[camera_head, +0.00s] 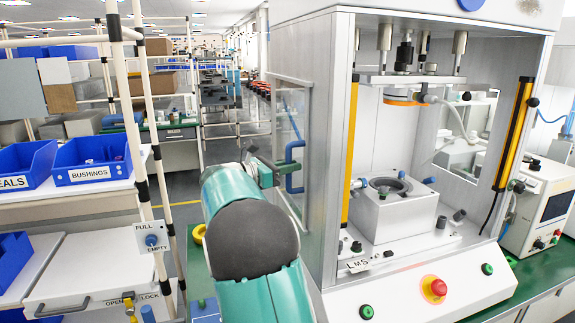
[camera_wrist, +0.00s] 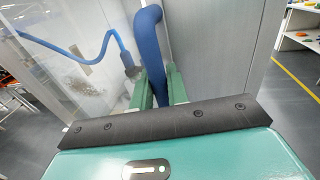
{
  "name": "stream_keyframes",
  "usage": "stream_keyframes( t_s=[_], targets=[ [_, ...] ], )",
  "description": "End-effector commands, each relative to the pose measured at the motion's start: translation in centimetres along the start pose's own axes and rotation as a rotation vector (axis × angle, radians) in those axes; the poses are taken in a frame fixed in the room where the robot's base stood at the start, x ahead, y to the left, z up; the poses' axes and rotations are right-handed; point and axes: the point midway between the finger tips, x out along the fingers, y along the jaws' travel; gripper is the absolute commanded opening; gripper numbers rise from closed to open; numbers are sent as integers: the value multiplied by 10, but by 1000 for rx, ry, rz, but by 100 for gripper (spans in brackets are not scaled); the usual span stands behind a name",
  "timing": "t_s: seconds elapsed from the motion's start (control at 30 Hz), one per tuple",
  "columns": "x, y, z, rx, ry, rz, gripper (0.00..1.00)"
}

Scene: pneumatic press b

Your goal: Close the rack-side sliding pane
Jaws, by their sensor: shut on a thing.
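The rack-side sliding pane (camera_head: 291,105) is a clear, thin-framed sheet on the press's left side. It also shows in the wrist view (camera_wrist: 85,75), at the left. Its blue bar handle (camera_head: 294,152) stands out from the side and rises between my fingers in the wrist view (camera_wrist: 149,35). My gripper (camera_head: 279,170) is at the handle, with its green fingers on either side of the bar in the wrist view (camera_wrist: 160,88). It is shut on the handle. My arm hides part of the press's lower left side.
The press (camera_head: 331,150) stands on a green bench, its front open between yellow-black strips. A rack with blue bins (camera_head: 93,160) stands at the left, with an aisle between. A blue hose (camera_wrist: 70,50) shows through the pane. A grey panel (camera_wrist: 210,50) lies right of the handle.

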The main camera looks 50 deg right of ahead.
Motion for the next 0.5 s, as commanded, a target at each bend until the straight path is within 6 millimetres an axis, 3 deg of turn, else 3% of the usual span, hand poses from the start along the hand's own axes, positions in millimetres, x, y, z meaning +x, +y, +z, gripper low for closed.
stream_keyframes(
  t_s=[0.17,0.2,0.3,0.5],
  targets=[
    [-2,1,2,4,0,5,0],
    [-2,2,2,4,0,5,20],
    [-2,2,2,4,-1,4,35],
    [0,2,1,3,-1,2,35]
  ],
)
